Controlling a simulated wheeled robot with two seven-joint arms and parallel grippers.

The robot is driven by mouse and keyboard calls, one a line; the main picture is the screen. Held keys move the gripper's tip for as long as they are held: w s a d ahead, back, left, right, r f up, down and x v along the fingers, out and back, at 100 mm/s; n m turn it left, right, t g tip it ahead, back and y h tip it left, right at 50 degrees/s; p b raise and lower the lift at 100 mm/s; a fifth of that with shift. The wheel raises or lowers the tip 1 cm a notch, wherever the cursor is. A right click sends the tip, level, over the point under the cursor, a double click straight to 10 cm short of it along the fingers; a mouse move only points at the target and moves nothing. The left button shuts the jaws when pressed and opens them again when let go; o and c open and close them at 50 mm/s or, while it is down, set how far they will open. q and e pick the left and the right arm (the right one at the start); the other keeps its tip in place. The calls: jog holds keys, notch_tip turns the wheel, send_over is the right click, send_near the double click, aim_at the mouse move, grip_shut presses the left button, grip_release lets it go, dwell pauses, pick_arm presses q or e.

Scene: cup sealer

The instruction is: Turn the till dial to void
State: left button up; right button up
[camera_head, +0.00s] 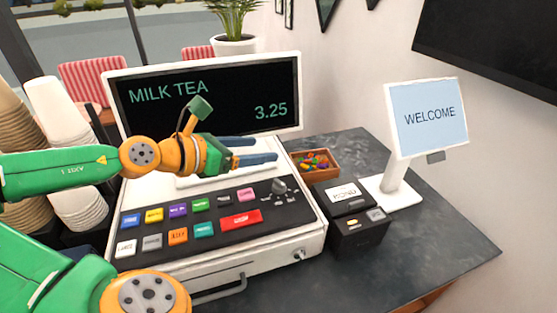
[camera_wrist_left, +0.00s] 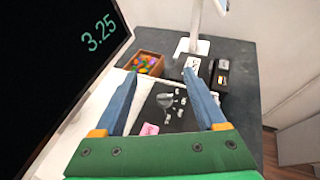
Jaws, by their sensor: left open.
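The till (camera_head: 310,240) is a white cash register with a dark key panel. Its grey dial (camera_head: 279,186) sits at the panel's upper right, with small pale marks beside and below it that are too small to read. The dial also shows in the left wrist view (camera_wrist_left: 166,100), below the level of my fingertips and between the fingers in the picture. My left gripper (camera_head: 266,151) is open and empty, with its blue fingers pointing right, above the back of the panel and apart from the dial. My right gripper is not in view.
The till's screen (camera_head: 150,95) reads MILK TEA 3.25 and stands behind my left gripper. A wooden tray of colourful pieces (camera_head: 316,160), a black card printer (camera_head: 358,232) and a WELCOME display (camera_head: 428,117) stand to the right. Stacked cups (camera_head: 60,110) stand left.

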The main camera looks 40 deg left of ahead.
aim_at(278, 182)
pick_arm(q)
jog(key=f+b, duration=0.6)
jog(key=shift+s+d+f, duration=0.25)
jog(key=shift+f, duration=0.1)
jog(key=f+b, duration=0.3)
jog(key=shift+w+a+f+b, duration=0.25)
jog(key=shift+w+f+b, duration=0.05)
jog(key=shift+f, duration=0.1)
jog(key=p+x, duration=0.1)
jog(key=x, duration=0.1)
jog(key=p+x, duration=0.3)
jog(key=x, duration=0.1)
jog(key=shift+w+d+r+p, duration=0.1)
jog(key=shift+w+r+p, duration=0.1)
jog(key=shift+p, duration=0.2)
jog(key=shift+w+f, duration=0.25)
jog(key=shift+f, duration=0.05)
